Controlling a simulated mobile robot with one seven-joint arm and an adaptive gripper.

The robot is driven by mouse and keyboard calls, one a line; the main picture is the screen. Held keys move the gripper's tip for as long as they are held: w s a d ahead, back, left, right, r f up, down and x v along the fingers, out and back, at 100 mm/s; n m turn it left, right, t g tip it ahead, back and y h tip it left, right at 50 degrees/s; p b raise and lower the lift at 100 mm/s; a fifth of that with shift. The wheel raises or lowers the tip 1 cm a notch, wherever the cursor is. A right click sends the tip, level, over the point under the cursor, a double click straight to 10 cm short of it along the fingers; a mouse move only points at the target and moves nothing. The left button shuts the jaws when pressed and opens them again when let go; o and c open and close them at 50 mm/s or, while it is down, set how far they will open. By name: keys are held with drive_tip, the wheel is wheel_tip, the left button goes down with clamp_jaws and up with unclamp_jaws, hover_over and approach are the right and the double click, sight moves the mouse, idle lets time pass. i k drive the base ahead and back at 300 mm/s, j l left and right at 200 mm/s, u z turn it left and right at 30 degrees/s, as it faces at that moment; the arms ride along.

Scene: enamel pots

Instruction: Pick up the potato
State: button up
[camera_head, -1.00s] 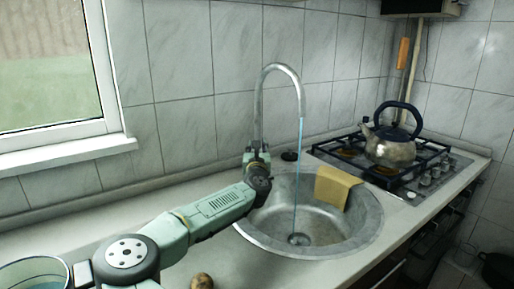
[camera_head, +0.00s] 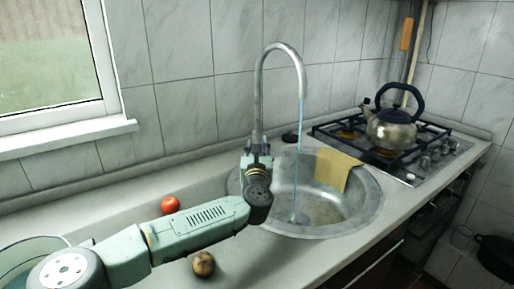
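The potato (camera_head: 203,264) is a small round brown thing on the counter, just below my forearm in the picture and near the counter's front edge. My gripper (camera_head: 256,150) is at the far end of my arm, by the base of the faucet at the sink's left rim. It is small and partly hidden by my wrist, so I cannot tell if it is open or shut. It is well apart from the potato.
A red tomato (camera_head: 170,204) lies behind my forearm. A kettle (camera_head: 391,130) stands on the stove (camera_head: 440,150). A greenish pot (camera_head: 28,262) is at lower left.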

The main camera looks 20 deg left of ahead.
sight(203, 262)
drive_tip(key=k+l, duration=0.25)
drive_tip(key=k, duration=0.25)
drive_tip(key=k+l, duration=0.2)
drive_tip(key=k, duration=0.25)
